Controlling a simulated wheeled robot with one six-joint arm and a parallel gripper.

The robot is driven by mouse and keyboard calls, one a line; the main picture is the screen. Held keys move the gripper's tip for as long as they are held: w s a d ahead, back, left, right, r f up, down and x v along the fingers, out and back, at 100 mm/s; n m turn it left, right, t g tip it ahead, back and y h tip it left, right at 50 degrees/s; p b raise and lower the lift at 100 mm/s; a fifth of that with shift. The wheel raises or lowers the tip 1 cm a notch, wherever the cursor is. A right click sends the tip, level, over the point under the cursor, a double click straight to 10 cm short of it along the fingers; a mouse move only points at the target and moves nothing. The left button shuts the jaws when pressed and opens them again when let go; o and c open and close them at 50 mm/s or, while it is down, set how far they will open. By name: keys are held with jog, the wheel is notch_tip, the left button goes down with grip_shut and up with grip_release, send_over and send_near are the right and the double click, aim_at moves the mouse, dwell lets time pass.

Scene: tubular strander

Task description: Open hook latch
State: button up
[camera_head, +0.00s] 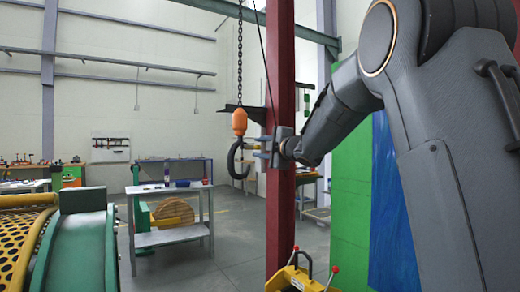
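The black hook (238,163) hangs under an orange hook block (239,122) on a chain (240,60), left of the red column. Its latch is too small to make out clearly. My gripper (264,147) is just right of the hook, in front of the red column, and points left towards it. Its two fingers look apart, one above the other, with nothing visible between them. I cannot tell whether a fingertip touches the hook.
A red column (279,215) stands right behind my gripper. A yellow device with red-knobbed levers (298,277) is at its foot. A grey work table (172,237) and a wooden reel (173,213) stand left. A green and yellow machine (75,245) fills the lower left. Open floor lies between.

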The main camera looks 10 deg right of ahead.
jog(key=b+v, duration=0.1)
jog(key=v, duration=0.6)
jog(key=shift+s, duration=0.35)
jog(key=shift+d, duration=0.1)
jog(key=s+d+f+m+g+h, duration=0.1)
jog(key=s+f+m+g+h, duration=0.35)
jog(key=f, duration=0.85)
jog(key=s+d+f+m+g+h, duration=0.1)
jog(key=s+f+m+g+h, duration=0.15)
jog(key=s+f+m, duration=0.8)
jog(key=s+a+f+m+g, duration=0.2)
jog(key=s+f+g, duration=0.3)
jog(key=s+f, duration=0.5)
jog(key=s+a+f+m+g+y+p, duration=0.1)
jog(key=s+a+f+m+g, duration=0.2)
jog(key=s+f, duration=0.7)
jog(key=s+a+g, duration=0.2)
jog(key=s, duration=0.3)
jog(key=shift+f, duration=0.3)
